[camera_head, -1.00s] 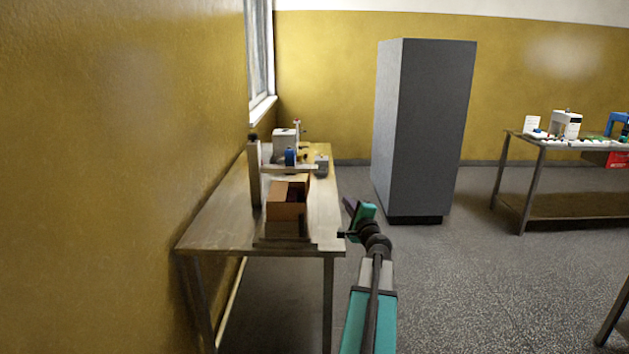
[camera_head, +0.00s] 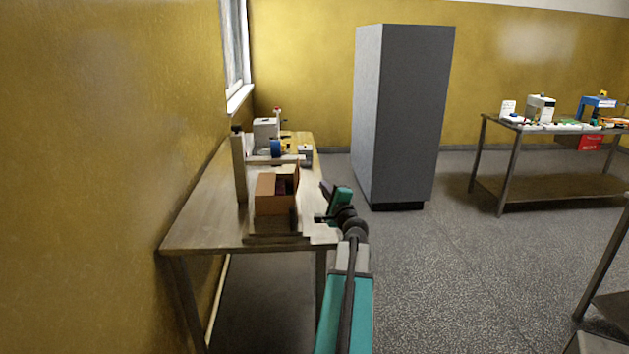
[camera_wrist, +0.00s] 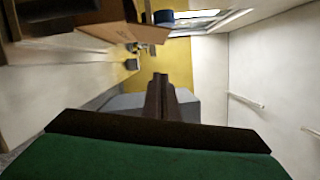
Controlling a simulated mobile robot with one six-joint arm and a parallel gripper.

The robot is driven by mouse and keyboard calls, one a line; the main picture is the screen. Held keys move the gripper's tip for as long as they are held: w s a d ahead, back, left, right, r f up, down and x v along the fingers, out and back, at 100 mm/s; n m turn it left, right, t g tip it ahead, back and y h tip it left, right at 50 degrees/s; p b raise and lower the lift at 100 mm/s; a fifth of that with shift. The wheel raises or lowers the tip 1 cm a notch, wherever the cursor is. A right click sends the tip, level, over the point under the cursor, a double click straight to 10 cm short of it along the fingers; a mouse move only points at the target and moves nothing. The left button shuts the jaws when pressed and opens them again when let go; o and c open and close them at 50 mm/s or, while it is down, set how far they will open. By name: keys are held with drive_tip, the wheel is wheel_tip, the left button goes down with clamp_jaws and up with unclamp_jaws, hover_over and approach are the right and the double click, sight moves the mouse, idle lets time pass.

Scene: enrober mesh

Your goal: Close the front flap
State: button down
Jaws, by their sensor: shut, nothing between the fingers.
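I cannot tell the front flap apart from the box's front face. My gripper (camera_head: 321,204) is just right of the box, apart from it, over the table's right edge. In the wrist view my shut fingers (camera_wrist: 160,97) point ahead with nothing between them. The box (camera_wrist: 108,32) shows at upper left there, partly cut off.
The table (camera_head: 200,225) runs along the yellow wall. A post (camera_head: 239,168) with a crossbar stands behind the box, near a blue roll (camera_head: 277,148). A tall grey cabinet (camera_head: 400,115) stands beyond. Another table (camera_head: 490,150) is at right. The floor between is clear.

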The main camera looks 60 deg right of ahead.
drive_tip(key=w+d+r+p, duration=0.1)
drive_tip(key=w+d+p, duration=0.3)
drive_tip(key=w, duration=0.6)
drive_tip(key=shift+w+r+p, duration=0.25)
drive_tip(key=shift+p, duration=0.1)
idle(0.4)
drive_tip(key=shift+d, duration=0.1)
